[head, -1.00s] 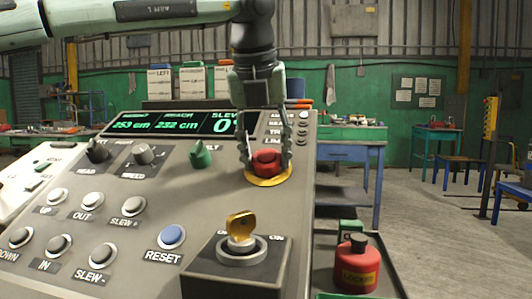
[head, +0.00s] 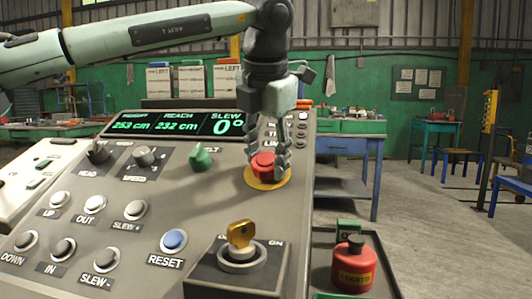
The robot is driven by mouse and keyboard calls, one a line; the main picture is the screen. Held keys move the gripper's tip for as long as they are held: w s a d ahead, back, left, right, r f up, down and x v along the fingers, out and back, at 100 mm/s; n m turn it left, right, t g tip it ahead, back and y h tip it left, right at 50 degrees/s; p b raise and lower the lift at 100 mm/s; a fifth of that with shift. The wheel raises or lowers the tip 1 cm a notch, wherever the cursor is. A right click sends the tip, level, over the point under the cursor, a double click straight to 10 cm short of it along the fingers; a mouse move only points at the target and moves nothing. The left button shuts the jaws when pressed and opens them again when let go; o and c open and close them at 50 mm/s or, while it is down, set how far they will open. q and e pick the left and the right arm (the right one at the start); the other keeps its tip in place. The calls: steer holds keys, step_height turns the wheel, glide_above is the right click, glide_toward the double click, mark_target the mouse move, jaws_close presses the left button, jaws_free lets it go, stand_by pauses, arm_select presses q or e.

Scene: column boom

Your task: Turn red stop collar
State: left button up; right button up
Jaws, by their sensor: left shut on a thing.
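The red stop collar (head: 263,163) is a red mushroom-shaped knob on a yellow ring (head: 266,183) at the right of the sloping grey control panel (head: 130,245). My left gripper (head: 272,160) comes down from above, its fingers around the red knob. It is shut on the knob, and its near finger hides the knob's right side. My right gripper is not in view.
A yellow key (head: 240,234) stands up from a dark key box near the panel's front. A blue RESET button (head: 174,240), a green knob (head: 201,157) and several grey buttons lie left. A red bottle (head: 354,265) stands in a tray at right. The display (head: 175,124) reads SLEW 0°.

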arm_select(q)
steer(key=shift+f+m, duration=0.15)
steer(key=shift+m, duration=0.45)
steer(key=o, duration=1.2)
steer(key=shift+c, duration=0.2)
steer(key=v, duration=1.2)
